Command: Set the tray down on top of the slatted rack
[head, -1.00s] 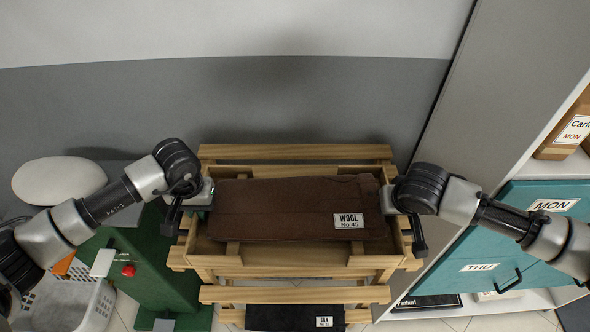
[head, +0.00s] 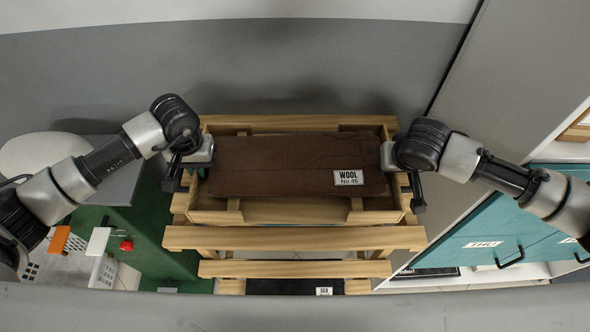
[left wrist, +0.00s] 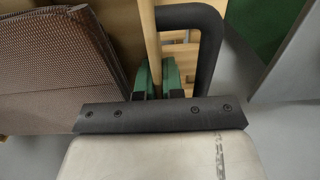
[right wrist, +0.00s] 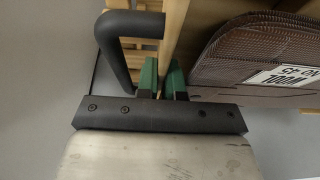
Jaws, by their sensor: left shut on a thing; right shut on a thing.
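The wooden tray (head: 290,211) carries a folded brown cloth (head: 270,165) with a white WOOL No 45 label (head: 348,177). My left gripper (head: 188,165) is shut on the tray's left end wall; in the left wrist view its green fingertips (left wrist: 158,78) clasp the thin wooden edge. My right gripper (head: 408,170) is shut on the right end wall, and its green fingertips show in the right wrist view (right wrist: 163,78). The slatted rack (head: 290,238) is below, its slats visible in front of and behind the tray. Whether the tray touches the slats cannot be told.
A green machine (head: 150,235) with a red knob stands at the left, beside a white basket (head: 60,270). A shelf unit with teal drawers (head: 500,245) is at the right. A grey wall (head: 300,75) is behind. A dark SILK-like labelled bundle (head: 285,287) lies lower on the rack.

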